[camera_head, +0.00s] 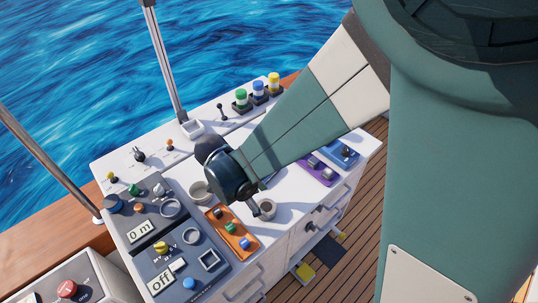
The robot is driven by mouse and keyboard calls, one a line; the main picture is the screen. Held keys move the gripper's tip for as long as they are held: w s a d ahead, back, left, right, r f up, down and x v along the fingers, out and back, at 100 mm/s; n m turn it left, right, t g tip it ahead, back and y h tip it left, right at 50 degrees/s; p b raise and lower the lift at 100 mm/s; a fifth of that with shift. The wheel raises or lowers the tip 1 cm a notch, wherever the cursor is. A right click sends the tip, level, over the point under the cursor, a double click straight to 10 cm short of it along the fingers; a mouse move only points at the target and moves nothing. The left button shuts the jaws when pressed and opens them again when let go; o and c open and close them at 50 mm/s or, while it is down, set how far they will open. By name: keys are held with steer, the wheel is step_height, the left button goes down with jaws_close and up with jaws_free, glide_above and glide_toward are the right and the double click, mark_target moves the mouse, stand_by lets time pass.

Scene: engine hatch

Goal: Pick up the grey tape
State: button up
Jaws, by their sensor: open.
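My gripper (256,206) points down above the console between these two. It is open, with its dark fingers small and partly hidden by the wrist. I see nothing held in it. Contact with either thing cannot be made out.
The white console (300,207) carries an orange switch panel (231,234), a purple panel (316,170), a blue panel (343,153) and dark display panels at the left. Green, blue and yellow buttons (258,90) stand at the back. A metal post (166,65) rises behind.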

mark_target(266, 207)
stand_by(0.3)
steer(key=shift+x, duration=2.65)
steer(key=shift+d, duration=0.1)
steer(key=c, duration=1)
